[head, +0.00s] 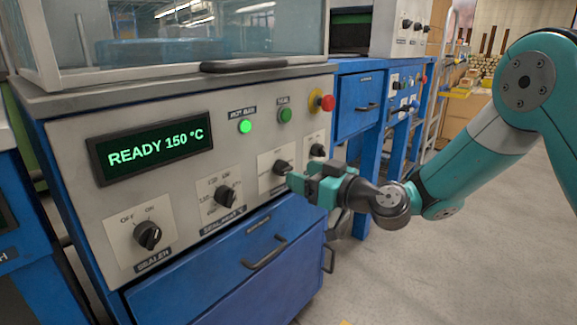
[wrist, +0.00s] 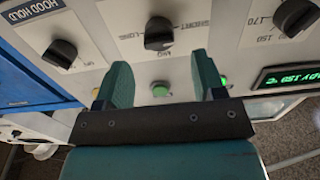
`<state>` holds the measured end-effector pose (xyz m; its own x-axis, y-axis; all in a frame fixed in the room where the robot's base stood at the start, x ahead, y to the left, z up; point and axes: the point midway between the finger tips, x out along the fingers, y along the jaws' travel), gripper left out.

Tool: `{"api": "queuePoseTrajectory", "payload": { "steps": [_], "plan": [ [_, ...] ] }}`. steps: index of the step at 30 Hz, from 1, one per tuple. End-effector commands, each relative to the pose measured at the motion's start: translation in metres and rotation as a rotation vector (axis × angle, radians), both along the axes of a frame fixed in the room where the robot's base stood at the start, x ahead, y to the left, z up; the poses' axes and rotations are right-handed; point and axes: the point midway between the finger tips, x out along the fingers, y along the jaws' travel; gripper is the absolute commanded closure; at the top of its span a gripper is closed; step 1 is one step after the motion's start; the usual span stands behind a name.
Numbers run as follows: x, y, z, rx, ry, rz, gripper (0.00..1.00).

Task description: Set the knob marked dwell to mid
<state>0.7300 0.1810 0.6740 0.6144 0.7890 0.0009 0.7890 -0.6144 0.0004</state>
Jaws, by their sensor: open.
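A black knob (wrist: 158,33) with short, mid and long marks sits at the top middle of the wrist view, where the picture is upside down. Its name label is out of that view, and I cannot tell its setting for sure. In the head view this knob (head: 282,167) is third from the left, and my gripper covers the area below it. My gripper (wrist: 163,78) is open and empty. Its two teal fingers straddle the knob's column in the wrist view, apart from the knob. In the head view the gripper (head: 298,186) is in front of the panel.
Neighbouring knobs are hood hold (wrist: 61,53), seal heat (head: 225,196) and sealer (head: 148,235). A red stop button (head: 327,103) and green lamps (head: 245,126) sit above them. The display (head: 152,148) reads READY 150 °C. A blue drawer (head: 225,262) lies below. The floor at right is clear.

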Motion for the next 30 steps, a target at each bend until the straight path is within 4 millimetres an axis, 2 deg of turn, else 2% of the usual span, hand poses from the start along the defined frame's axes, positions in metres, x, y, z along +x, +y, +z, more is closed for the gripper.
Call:
{"api": "queuePoseTrajectory", "payload": {
  "steps": [3,9,20,27,30],
  "plan": [
    [0.013,0.019,0.001,0.000,-0.003,0.002,0.37],
    [0.027,0.036,-0.001,-0.001,0.001,0.001,0.37],
    [0.031,0.039,-0.001,0.000,0.001,-0.001,0.37],
    [0.031,0.039,-0.001,0.000,0.001,-0.001,0.87],
    [0.031,0.039,0.000,0.000,0.002,-0.001,0.86]
  ]
}}
